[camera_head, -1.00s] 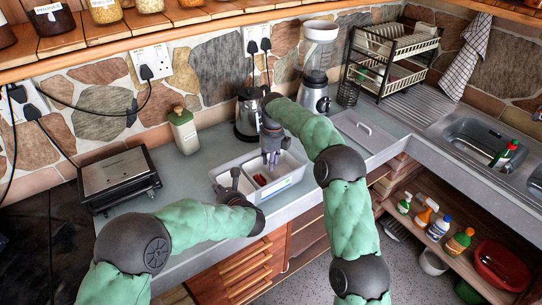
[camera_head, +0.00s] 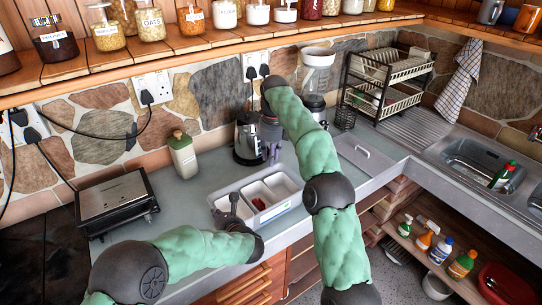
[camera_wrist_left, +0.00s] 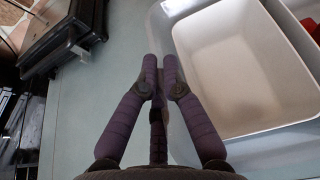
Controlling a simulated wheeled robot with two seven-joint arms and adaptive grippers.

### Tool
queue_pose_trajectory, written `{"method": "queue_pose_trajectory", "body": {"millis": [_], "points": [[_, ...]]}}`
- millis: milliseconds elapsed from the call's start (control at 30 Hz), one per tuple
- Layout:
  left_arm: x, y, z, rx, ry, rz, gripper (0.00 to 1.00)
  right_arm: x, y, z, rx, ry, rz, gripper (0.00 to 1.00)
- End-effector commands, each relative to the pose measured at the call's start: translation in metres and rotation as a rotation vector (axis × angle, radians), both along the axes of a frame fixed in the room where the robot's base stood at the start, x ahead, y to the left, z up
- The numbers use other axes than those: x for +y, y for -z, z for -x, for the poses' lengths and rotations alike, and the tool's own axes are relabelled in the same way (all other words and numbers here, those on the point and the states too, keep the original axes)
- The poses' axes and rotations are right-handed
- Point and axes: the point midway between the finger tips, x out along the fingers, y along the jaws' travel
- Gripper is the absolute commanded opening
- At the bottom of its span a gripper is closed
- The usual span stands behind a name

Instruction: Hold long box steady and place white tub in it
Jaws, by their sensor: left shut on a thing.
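The long box (camera_head: 249,222) is a pale open box on the grey counter. White tubs sit side by side in it; one is at its right end (camera_head: 281,184), and one beside the left gripper shows large in the left wrist view (camera_wrist_left: 240,65). My left gripper (camera_head: 233,199) is at the box's left end; in the left wrist view its fingers (camera_wrist_left: 160,62) are nearly together at the box's rim, shut on the wall. My right gripper (camera_head: 272,154) is above the counter just behind the box, fingers apart, with nothing visible between them.
A small red thing (camera_head: 259,203) lies inside the box. A kettle (camera_head: 247,137) and a blender (camera_head: 316,80) stand behind. A bottle (camera_head: 183,155) and a black grill (camera_head: 117,202) are to the left. A grey lidded panel (camera_head: 364,156) and the sink (camera_head: 480,163) are to the right.

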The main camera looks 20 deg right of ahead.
Motion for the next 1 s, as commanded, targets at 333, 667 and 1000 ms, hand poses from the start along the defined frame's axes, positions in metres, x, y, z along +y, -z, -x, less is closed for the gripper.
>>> {"method": "queue_pose_trajectory", "body": {"millis": [333,667,1000], "points": [[0.0,0.003,0.001,0.006,0.001,-0.002,0.35,0.0,0.0,0.0,0.001,0.0,0.0,0.3],[0.0,0.001,0.001,0.001,0.0,-0.001,0.35,0.0,0.0,0.0,0.001,0.0,0.0,0.3],[-0.015,-0.017,0.038,-0.001,0.005,0.001,0.35,0.0,0.0,0.0,0.001,0.0,0.0,0.3]]}}
